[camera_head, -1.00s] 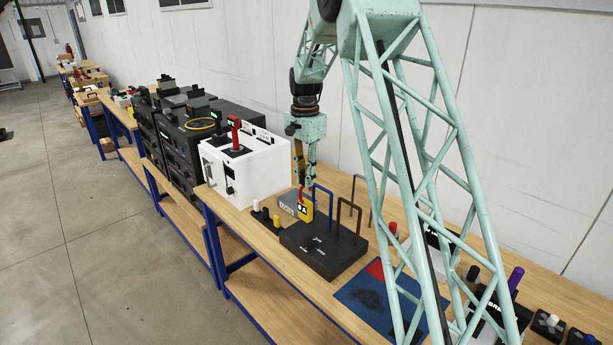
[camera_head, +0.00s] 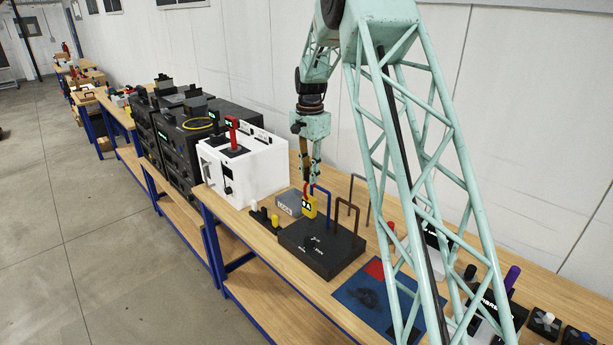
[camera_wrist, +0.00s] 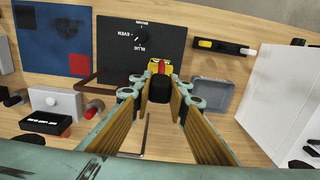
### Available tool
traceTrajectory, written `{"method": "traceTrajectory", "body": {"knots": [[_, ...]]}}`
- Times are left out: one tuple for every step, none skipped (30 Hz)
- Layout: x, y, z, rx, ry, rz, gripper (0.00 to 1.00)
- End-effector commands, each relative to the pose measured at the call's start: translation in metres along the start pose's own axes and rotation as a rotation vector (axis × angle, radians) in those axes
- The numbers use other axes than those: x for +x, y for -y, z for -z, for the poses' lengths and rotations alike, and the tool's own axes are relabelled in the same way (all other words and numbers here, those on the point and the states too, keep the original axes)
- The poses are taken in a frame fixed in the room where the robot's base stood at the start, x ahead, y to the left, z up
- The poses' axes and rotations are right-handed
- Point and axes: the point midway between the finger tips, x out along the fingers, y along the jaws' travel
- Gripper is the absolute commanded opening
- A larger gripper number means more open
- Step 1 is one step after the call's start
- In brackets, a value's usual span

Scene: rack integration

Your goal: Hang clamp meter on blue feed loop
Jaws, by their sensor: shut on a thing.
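The clamp meter (camera_head: 309,208) is yellow with a dark display and a red jaw on top. It hangs upright below my gripper (camera_head: 309,183), which is shut on it. In the wrist view, the meter's yellow and red part (camera_wrist: 160,66) shows just beyond my gripper (camera_wrist: 160,92), with a black part between the fingers. The blue feed loop (camera_head: 329,198) rises from the black base box (camera_head: 320,252), close beside the meter's right. I cannot tell whether the meter touches the loop. The blue loop is not clear in the wrist view.
A brown loop (camera_head: 348,206) stands to the right on the same box. A grey box (camera_head: 289,202) lies just left of the meter. A blue mat (camera_head: 362,296) lies in front right.

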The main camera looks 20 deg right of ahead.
Motion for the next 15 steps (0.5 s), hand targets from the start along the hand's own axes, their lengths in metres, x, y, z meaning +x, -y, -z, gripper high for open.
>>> {"method": "traceTrajectory", "body": {"knots": [[-0.001, 0.000, 0.003, 0.001, 0.000, 0.000, 0.03], [-0.001, 0.000, 0.004, 0.001, 0.000, 0.000, 0.03], [-0.001, 0.000, 0.006, 0.001, 0.000, 0.000, 0.03], [-0.001, 0.000, 0.007, 0.001, 0.000, 0.000, 0.03], [-0.001, 0.000, 0.008, 0.001, 0.000, 0.000, 0.03], [-0.001, 0.000, 0.009, 0.001, 0.000, 0.000, 0.03], [-0.001, 0.000, 0.010, 0.001, 0.000, 0.000, 0.03], [-0.001, 0.000, 0.011, 0.001, 0.000, 0.000, 0.03], [-0.001, 0.000, 0.012, 0.001, 0.000, 0.000, 0.03], [-0.001, 0.000, 0.012, 0.001, 0.000, 0.000, 0.03], [-0.001, 0.000, 0.012, 0.001, 0.000, 0.000, 0.03], [-0.001, 0.000, 0.013, 0.001, 0.000, 0.000, 0.03], [-0.001, 0.000, 0.013, 0.001, 0.000, 0.000, 0.03], [-0.001, 0.000, 0.013, 0.001, 0.000, 0.000, 0.03], [0.000, 0.000, 0.013, 0.001, 0.000, 0.000, 0.03]]}}
